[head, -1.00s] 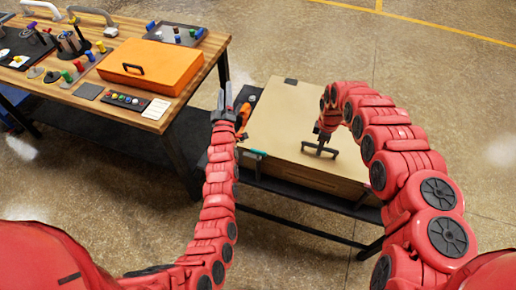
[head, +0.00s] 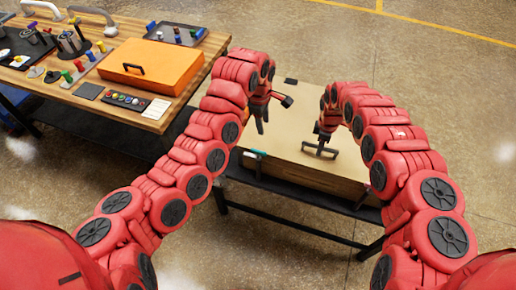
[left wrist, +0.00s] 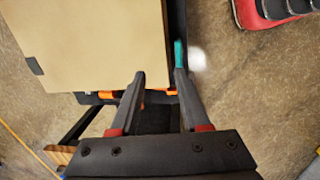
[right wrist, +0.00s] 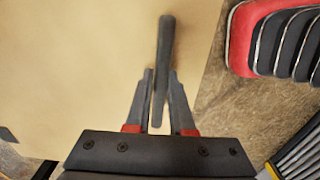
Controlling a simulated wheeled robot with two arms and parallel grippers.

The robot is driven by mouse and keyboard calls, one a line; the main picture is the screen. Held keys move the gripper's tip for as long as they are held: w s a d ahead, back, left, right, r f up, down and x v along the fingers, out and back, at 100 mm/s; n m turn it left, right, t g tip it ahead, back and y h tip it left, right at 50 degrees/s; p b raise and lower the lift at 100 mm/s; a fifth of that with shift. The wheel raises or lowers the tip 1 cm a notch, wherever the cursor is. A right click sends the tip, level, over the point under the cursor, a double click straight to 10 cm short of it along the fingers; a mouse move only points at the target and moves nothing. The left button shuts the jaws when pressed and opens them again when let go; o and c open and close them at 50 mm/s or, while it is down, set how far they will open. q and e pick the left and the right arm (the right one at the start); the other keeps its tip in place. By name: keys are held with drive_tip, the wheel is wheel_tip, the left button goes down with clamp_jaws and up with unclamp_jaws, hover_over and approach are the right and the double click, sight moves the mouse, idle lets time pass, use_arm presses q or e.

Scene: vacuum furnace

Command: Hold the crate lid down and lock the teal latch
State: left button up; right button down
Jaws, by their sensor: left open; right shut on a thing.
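The tan crate lid (head: 300,128) lies flat on the crate, with a dark handle (head: 320,150) on it. My right gripper (right wrist: 161,80) is shut on this handle, also visible in the right wrist view (right wrist: 164,38). The teal latch (head: 257,153) is at the crate's near left edge. My left gripper (head: 273,114) is open and empty above the lid's left side. In the left wrist view the teal latch (left wrist: 179,53) appears just beyond the tip of one finger of the open gripper (left wrist: 159,74); I cannot tell whether they touch.
The crate stands on a low dark table (head: 300,212). A wooden workbench (head: 165,118) at the left bears an orange case (head: 152,70), a dark tray (head: 174,35) and several small parts. Open floor lies behind and right of the crate.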

sight(258, 152)
use_arm(q)
drive_tip(key=shift+g+y, duration=0.5)
drive_tip(key=f, duration=0.3)
drive_tip(key=s+a+f, duration=0.1)
drive_tip(key=f, duration=0.3)
drive_tip(key=s+f, duration=0.1)
drive_tip(key=f, duration=0.3)
drive_tip(key=shift+s+a+f, duration=0.15)
drive_tip(key=shift+s, duration=0.05)
drive_tip(key=c, duration=0.6)
drive_tip(key=shift+f, duration=0.15)
clamp_jaws()
